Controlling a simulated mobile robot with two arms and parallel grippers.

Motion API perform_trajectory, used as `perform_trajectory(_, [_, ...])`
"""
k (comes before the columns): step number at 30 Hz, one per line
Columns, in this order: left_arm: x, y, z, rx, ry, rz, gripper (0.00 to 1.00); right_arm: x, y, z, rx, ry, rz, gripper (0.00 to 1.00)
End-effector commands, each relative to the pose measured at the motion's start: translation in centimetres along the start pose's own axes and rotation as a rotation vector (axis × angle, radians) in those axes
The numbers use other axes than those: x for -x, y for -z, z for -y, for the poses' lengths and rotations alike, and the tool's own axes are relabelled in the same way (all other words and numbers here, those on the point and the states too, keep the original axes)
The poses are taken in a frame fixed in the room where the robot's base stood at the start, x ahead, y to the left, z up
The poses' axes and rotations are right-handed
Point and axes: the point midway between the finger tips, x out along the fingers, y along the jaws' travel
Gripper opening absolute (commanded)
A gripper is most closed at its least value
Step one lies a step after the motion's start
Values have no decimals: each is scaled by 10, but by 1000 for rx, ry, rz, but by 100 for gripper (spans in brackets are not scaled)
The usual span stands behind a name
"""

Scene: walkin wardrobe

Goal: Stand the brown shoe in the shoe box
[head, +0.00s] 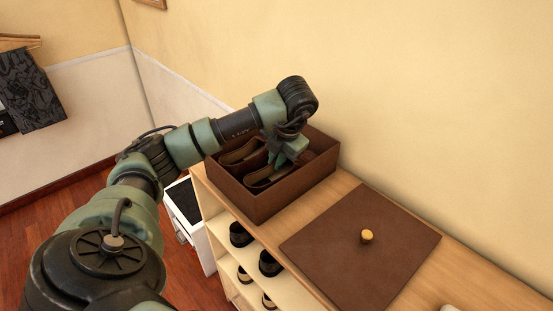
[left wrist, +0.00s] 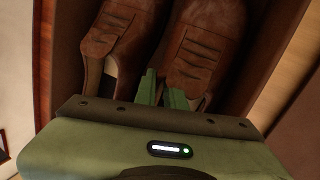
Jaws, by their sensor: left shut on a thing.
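The brown shoe box (head: 283,206) stands open on the wooden shelf top, against the wall. Two brown shoes lie side by side in it: one on the far left side (head: 243,152) and one nearer the front (head: 262,176). The left wrist view shows both from above, a left shoe (left wrist: 112,38) and a right shoe (left wrist: 205,45). My left gripper (head: 282,158) reaches down into the box, with its fingertips (left wrist: 163,92) shut on the inner edge of the right shoe. The fingers partly hide that shoe's opening. My right gripper is out of view.
A brown lid (head: 345,255) with a yellow knob (head: 367,236) lies flat on the shelf top (head: 435,285), to the right of the box. Several dark shoes (head: 270,263) stand on the shelves below. A white unit (head: 184,214) stands to the left.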

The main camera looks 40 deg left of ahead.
Motion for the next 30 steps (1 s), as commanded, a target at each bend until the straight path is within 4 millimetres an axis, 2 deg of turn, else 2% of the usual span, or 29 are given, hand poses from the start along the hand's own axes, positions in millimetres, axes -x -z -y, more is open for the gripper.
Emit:
perform_trajectory(2, [0, 0, 0, 1, 0, 2, 0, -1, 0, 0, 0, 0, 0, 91])
perform_trajectory(3, [0, 0, 0, 0, 0, 0, 22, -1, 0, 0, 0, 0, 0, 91])
perform_trajectory(4, [0, 0, 0, 0, 0, 0, 30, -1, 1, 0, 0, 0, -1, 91])
perform_trajectory(5, [0, 0, 0, 0, 0, 0, 33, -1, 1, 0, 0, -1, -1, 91])
perform_trajectory(17, [5, -1, 0, 0, 1, 3, 33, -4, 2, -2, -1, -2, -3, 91])
perform_trajectory(21, [25, -1, 1, -1, 1, 7, 33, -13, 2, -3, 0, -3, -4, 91])
perform_trajectory(30, [87, -2, -2, 0, -1, 6, 33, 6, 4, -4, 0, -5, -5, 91])
